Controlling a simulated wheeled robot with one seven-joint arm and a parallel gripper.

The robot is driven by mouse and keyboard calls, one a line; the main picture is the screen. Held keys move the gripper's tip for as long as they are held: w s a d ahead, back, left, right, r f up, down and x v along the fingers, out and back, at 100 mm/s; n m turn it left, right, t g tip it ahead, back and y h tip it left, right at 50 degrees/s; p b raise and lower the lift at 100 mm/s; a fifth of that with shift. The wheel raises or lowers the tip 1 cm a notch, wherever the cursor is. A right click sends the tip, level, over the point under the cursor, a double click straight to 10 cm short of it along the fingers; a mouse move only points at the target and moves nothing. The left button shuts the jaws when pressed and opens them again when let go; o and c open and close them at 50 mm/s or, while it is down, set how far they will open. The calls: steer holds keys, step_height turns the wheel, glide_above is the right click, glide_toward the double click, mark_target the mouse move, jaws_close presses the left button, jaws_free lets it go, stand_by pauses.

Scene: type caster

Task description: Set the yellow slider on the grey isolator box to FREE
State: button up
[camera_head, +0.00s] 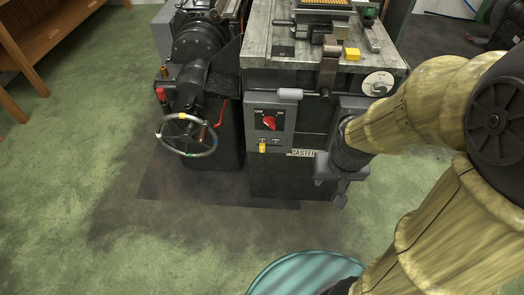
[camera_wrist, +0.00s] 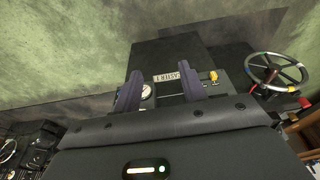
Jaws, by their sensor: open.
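The grey isolator box (camera_head: 286,112) is on the front of the dark caster machine, with a red rotary knob (camera_head: 269,123) on it. The small yellow slider (camera_head: 262,147) sits low on the box, towards its left side. The markings by it are too small to read. In the wrist view the yellow slider (camera_wrist: 213,76) shows just right of the right finger. My gripper (camera_head: 332,190) is open and empty, to the right of the box and lower than the slider in the head view. Its two fingers (camera_wrist: 160,72) stand apart in the wrist view, touching nothing visible.
A CASTER nameplate (camera_head: 303,153) lies between the box and my gripper. A lever with a grey handle (camera_head: 290,94) sticks out above the box. A handwheel (camera_head: 187,135) stands to the left. The floor in front is clear except for a teal round thing (camera_head: 305,275).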

steer(key=w+a+f+m+t+h+b, duration=0.1)
steer(key=w+a+f+t+b, duration=0.2)
steer(key=f, duration=0.5)
steer(key=w+a+f+m+t+h+b, duration=0.1)
steer(key=w+a+f+t+b, duration=0.1)
steer(key=w+a+f+b, duration=0.45)
steer(key=w+a+f+m+t+b, duration=0.1)
steer(key=a+f+m+t+b, duration=0.15)
steer(key=f, duration=0.75)
steer(key=a+n+t+y+b, duration=0.1)
steer(key=a+n+t+b, duration=0.3)
steer(key=t, duration=0.4)
steer(key=shift+s+a+b, duration=0.35)
steer(key=shift+a+b, duration=0.5)
steer(key=shift+a, duration=0.2)
steer(key=shift+w, duration=0.15)
